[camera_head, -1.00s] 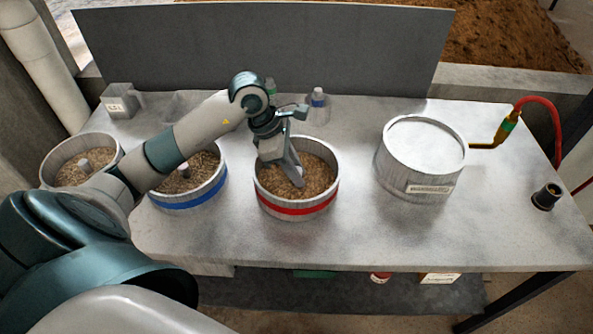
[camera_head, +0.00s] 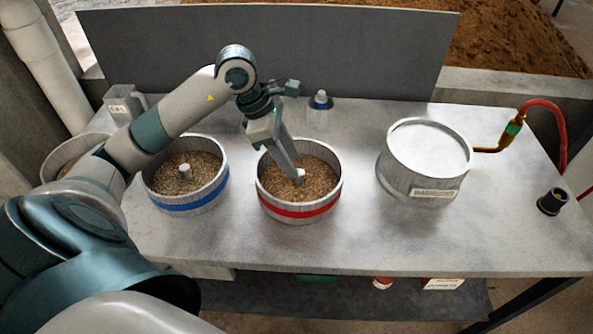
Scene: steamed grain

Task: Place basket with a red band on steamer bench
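The basket with a red band (camera_head: 299,211) stands upright on the grey bench (camera_head: 330,250), filled with brown grain. A small pale knob (camera_head: 299,174) stands up from the middle of the grain. My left gripper (camera_head: 293,172) reaches down from above into this basket, its fingertips at the knob. From this angle I cannot tell whether the fingers are closed on the knob. The round white-topped steamer (camera_head: 428,150) stands on the bench to the right, apart from the basket. My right gripper is out of view.
A blue-banded basket (camera_head: 188,203) of grain stands to the left, and another basket (camera_head: 66,163) is partly behind my arm. A small bottle (camera_head: 320,101) stands behind. A red hose with a brass fitting (camera_head: 512,130) and a black socket (camera_head: 551,200) are at right.

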